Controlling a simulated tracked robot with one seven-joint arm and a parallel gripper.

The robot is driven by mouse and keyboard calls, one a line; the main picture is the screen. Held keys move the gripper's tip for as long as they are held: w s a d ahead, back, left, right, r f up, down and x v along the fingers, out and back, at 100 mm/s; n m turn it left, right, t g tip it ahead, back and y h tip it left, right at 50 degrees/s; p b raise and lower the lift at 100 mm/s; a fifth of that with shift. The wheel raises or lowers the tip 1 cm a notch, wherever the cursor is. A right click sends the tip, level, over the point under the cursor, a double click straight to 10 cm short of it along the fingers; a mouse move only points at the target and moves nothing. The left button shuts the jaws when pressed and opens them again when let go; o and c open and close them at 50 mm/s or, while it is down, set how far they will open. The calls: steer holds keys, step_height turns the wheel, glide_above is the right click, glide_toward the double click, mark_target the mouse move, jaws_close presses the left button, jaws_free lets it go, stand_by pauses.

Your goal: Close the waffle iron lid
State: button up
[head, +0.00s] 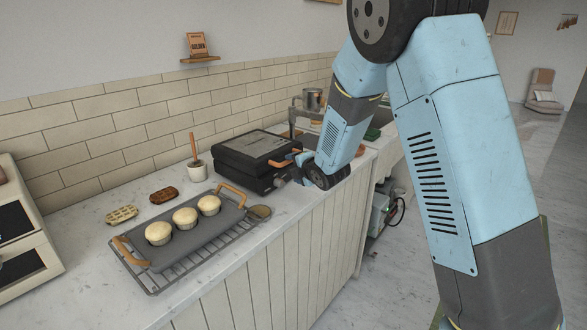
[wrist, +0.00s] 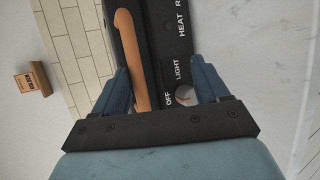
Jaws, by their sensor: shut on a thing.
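The black waffle iron (head: 246,176) stands on the counter. Its lid (head: 262,146) lies down over the base, looking nearly level; any small gap at the front is too small to tell. The lid's orange-brown handle (head: 284,162) is at the front edge. My gripper (head: 303,163) is at the handle side of the iron. In the wrist view, the handle (wrist: 137,62) and the dark front panel (wrist: 175,50) with its lettering lie between the fingers of my gripper (wrist: 160,82). The left finger is against the handle, and the right finger is beside the panel and knob.
A griddle tray (head: 190,247) with several muffins sits on a wire rack left of the iron. The counter front is clear.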

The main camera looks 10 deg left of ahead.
steer(key=v, duration=1.2)
steer(key=shift+s+d+r, duration=0.1)
steer(key=shift+s+d, duration=0.1)
steer(key=shift+d, duration=0.2)
steer(key=shift+c, duration=0.8)
steer(key=s+d+r+m+g+h, duration=0.1)
steer(key=s+d+r+m+h, duration=0.15)
steer(key=d+m, duration=0.3)
steer(key=s+d+r+m+h, duration=0.1)
steer(key=s+d+r+m, duration=0.3)
steer(key=d, duration=0.3)
steer(key=s+d+r+m+g+h, duration=0.1)
steer(key=s+d+r+m+h, duration=0.15)
steer(key=d+m, duration=0.3)
steer(key=s+d+r+m+g, duration=0.1)
steer(key=s+d+m, duration=0.1)
steer(key=s+m, duration=0.2)
steer(key=s+d+r+m+g, duration=0.1)
steer(key=s+d+m, duration=0.2)
steer(key=s, duration=0.7)
steer(key=s+d+r+m+g+h, duration=0.1)
steer(key=s+d+r+m, duration=0.1)
steer(key=s+m, duration=0.2)
steer(key=s, duration=0.3)
steer(key=shift+s+d+m+g, duration=0.25)
steer(key=shift+s+m+g, duration=0.05)
steer(key=shift+a, duration=0.1)
